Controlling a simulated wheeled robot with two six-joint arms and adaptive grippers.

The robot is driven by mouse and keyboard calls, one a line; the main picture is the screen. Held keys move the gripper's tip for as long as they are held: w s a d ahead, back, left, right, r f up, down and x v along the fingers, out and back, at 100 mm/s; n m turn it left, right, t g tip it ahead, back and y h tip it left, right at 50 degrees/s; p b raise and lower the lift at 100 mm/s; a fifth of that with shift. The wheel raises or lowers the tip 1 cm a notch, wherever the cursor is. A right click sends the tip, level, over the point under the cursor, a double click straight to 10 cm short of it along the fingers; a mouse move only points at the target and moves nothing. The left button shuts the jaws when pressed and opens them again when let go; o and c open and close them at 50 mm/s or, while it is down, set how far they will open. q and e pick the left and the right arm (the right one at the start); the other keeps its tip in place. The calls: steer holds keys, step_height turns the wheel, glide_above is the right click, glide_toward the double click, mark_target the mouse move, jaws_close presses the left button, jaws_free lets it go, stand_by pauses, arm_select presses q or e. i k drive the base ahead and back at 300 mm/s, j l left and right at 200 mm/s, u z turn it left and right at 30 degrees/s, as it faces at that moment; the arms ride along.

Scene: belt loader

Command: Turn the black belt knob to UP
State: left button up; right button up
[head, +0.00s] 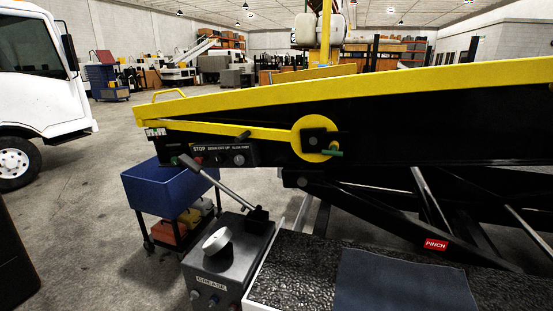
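The control panel (248,148) sits on the side of the belt loader, below the yellow rail at its left end. It carries the labels STOP, DOWN-OFF-UP and SLOW-FAST. The black belt knob (218,159) appears as a small dark shape under the DOWN-OFF-UP label; it is too small and dark to tell which way it points. A lighter grey knob (239,160) sits under SLOW-FAST. A red button (198,160) is under STOP, partly behind a dark lever end. Neither of my grippers is in view.
A lever (226,186) rises from the grey GREASE box (215,265) and passes just below the panel. A blue cart (160,195) stands at left beneath the panel. The yellow disc (313,138) is right of the panel. A white truck (35,75) stands far left.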

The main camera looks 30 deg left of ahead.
mark_target(219, 160)
steer(key=j+u, duration=0.1)
steer(key=u, duration=0.8)
steer(key=i+u, duration=0.15)
steer(key=u, duration=0.25)
